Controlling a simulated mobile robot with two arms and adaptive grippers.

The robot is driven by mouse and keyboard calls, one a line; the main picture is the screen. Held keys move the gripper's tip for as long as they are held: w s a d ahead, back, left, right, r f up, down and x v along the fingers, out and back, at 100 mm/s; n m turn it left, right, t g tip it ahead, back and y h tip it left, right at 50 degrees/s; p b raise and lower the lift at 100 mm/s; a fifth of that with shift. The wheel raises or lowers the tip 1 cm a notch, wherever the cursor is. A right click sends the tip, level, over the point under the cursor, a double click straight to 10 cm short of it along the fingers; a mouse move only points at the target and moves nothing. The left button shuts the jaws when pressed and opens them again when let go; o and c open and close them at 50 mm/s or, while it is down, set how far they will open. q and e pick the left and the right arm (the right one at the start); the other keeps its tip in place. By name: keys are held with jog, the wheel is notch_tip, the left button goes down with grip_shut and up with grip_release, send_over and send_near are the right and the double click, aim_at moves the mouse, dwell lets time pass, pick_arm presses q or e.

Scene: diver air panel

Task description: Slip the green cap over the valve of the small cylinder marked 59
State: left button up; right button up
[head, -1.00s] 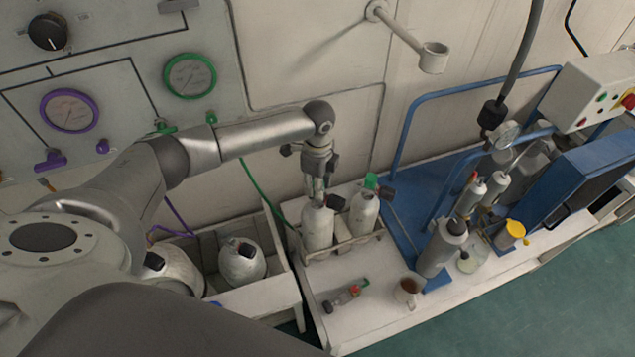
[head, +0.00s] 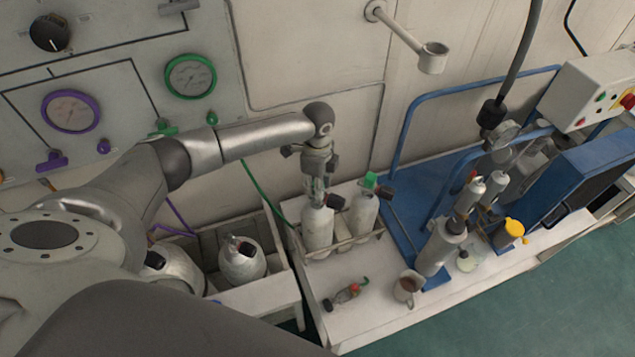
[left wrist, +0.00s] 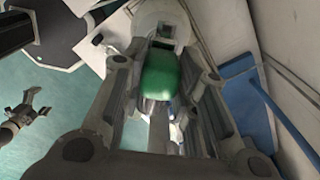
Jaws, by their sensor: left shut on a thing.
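My left gripper (head: 316,190) points down over the top of the left small grey cylinder (head: 318,226) in the rack. In the left wrist view its fingers are shut on a green cap (left wrist: 160,75). The fingers hide this cylinder's valve in the head view, so I cannot tell whether cap and valve touch. The right small cylinder (head: 364,212) stands beside it with a green cap (head: 370,180) on top. I cannot read the number 59 on either. What looks like my right gripper (left wrist: 35,104) shows over the floor at the left of the wrist view, fingers apart.
The white bench (head: 385,318) carries a small fitting (head: 346,294), a brown-filled mug (head: 408,287) and a larger grey cylinder (head: 440,247). A blue frame (head: 405,200) stands to the right. Round cylinders (head: 242,262) sit in a bin at the left. The wall is close behind.

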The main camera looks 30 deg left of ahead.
pick_arm(q)
jog(key=shift+f, duration=0.3)
jog(key=o, duration=0.8)
notch_tip(320, 180, up, 12)
jog(key=shift+r, duration=0.1)
dwell(0.7)
